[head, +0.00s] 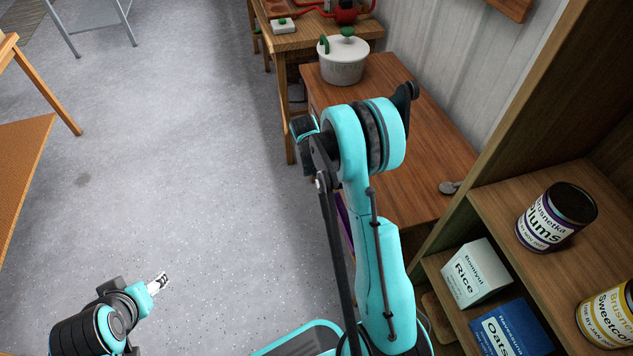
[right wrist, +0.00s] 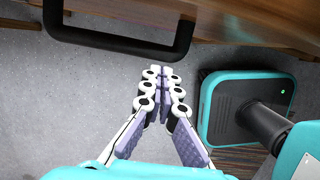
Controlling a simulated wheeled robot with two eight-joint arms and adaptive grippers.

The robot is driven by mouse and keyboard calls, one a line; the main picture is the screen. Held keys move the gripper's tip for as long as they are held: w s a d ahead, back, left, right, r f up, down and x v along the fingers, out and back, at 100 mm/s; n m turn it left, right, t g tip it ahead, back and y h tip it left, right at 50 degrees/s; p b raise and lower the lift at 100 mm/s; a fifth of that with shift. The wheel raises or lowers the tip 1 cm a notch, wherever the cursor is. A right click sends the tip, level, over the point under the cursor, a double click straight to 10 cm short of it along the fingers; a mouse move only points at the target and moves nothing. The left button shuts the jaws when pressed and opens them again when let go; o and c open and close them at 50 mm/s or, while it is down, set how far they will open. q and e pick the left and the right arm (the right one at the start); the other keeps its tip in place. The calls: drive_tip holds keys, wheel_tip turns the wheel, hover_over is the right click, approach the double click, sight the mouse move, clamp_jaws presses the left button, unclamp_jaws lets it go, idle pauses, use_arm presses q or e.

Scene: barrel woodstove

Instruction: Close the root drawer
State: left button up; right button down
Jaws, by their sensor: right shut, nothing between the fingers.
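A brown wooden cabinet (head: 415,150) stands along the right wall, its front mostly hidden behind my right arm in the head view. The right wrist view shows a wooden front (right wrist: 225,22) with a black bar handle (right wrist: 115,43) along the top. I cannot tell from these views which drawer this is or how far it is open. My right gripper (right wrist: 164,72) is shut and empty, its fingertips just below the handle's right part and seemingly apart from it. The head view hides this gripper. My left gripper (head: 160,282) hangs over the floor at lower left, too small to judge.
A white pot (head: 343,60) and a small grey object (head: 450,187) sit on the cabinet top. An open shelf (head: 500,215) at right holds a plums can (head: 555,217), a rice box (head: 477,272) and other food.

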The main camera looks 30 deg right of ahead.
idle(0.3)
drive_tip(key=d, duration=0.2)
drive_tip(key=s+d, duration=0.1)
drive_tip(key=d, duration=0.1)
drive_tip(key=shift+d, duration=0.15)
drive_tip(key=shift+w+a+r, duration=0.1)
drive_tip(key=shift+a, duration=0.2)
drive_tip(key=w+a+r+p, duration=0.1)
drive_tip(key=a+r+p, duration=0.3)
drive_tip(key=r, duration=0.6)
drive_tip(key=shift+w+a+r+p, duration=0.2)
drive_tip(key=shift+a+p, duration=0.15)
drive_tip(key=shift+a, duration=0.35)
drive_tip(key=shift+s+r, duration=0.1)
